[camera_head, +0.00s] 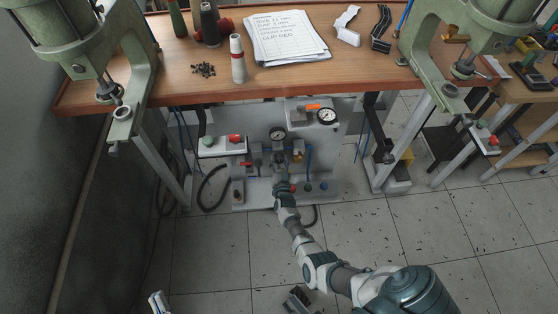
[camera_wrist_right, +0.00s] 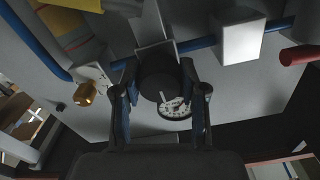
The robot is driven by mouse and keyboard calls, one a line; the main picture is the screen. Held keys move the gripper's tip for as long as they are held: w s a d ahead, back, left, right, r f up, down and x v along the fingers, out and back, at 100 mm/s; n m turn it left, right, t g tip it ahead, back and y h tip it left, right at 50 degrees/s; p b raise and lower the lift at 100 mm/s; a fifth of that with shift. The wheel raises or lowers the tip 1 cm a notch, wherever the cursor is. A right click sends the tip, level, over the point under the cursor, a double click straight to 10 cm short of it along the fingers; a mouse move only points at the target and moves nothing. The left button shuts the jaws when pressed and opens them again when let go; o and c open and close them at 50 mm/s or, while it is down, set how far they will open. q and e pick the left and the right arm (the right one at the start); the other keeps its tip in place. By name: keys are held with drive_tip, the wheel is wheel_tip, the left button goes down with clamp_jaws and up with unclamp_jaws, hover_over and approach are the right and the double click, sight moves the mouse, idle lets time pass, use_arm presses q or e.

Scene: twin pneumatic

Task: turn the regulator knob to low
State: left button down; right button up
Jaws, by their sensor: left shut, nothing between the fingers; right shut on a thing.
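The regulator shows in the head view as a small unit with a round gauge (camera_head: 278,134) on the low grey panel under the bench. In the right wrist view its black round knob (camera_wrist_right: 159,75) sits between the fingers, with the white gauge dial (camera_wrist_right: 175,106) just beyond. My right gripper (camera_head: 281,166) reaches the panel below the gauge and is shut on the knob; its fingers (camera_wrist_right: 160,95) lie on both sides of it. The knob's setting cannot be read. My left gripper (camera_head: 157,302) is shut and empty at the bottom edge, partly cut off and away from the panel.
A second gauge (camera_head: 326,115) is at the panel's upper right. A red button (camera_head: 235,138) sits on a white box to the left. Blue tubes (camera_wrist_right: 200,43) and a brass fitting (camera_wrist_right: 86,93) lie close around the right fingers. The bench top (camera_head: 190,62) overhangs the panel.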

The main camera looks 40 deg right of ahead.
drive_tip(key=shift+s+a+f, duration=0.15)
drive_tip(key=shift+a+f, duration=0.1)
drive_tip(key=shift+f, duration=0.25)
drive_tip(key=o, duration=1)
drive_tip(key=shift+c, duration=0.2)
drive_tip(key=shift+o, duration=0.9)
drive_tip(key=shift+d+r, duration=0.1)
drive_tip(key=shift+r, duration=0.05)
drive_tip(key=shift+r, duration=0.1)
drive_tip(key=v, duration=1.1)
drive_tip(key=shift+s+a, duration=0.2)
drive_tip(key=shift+s, duration=0.1)
